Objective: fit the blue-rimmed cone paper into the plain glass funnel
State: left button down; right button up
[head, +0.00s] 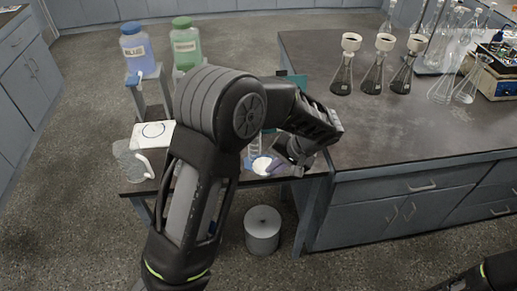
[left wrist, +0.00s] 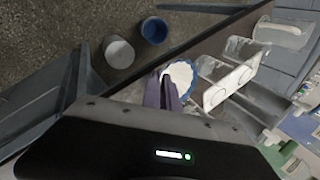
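The blue-rimmed cone paper (head: 261,166) shows as a white round mouth near the front edge of the small side table. In the left wrist view the same paper (left wrist: 182,76) has a scalloped blue rim. My left gripper (head: 273,168) is at the paper, its two fingers close together, with the tips (left wrist: 166,76) at the paper's edge; it appears shut on it. I cannot make out the plain glass funnel; my arm hides part of the side table. My right gripper is out of view.
A blue-filled bottle (head: 137,50) and a green one (head: 186,46) stand behind my left arm. A glass jug (head: 132,162) stands at the side table's left. The dark bench (head: 365,135) has clear room in front. A grey cylinder (head: 262,230) stands on the floor.

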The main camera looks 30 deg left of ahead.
pick_arm(q)
jog(key=d+f+b, duration=0.2)
jog(key=f+b, duration=0.2)
jog(key=f, duration=0.4)
jog(key=s+d+f+b, duration=0.1)
jog(key=d+f+b, duration=0.2)
jog(key=f, duration=0.6)
jog(key=shift+s+d+b, duration=0.3)
jog(key=shift+b, duration=0.5)
jog(key=shift+r, duration=0.1)
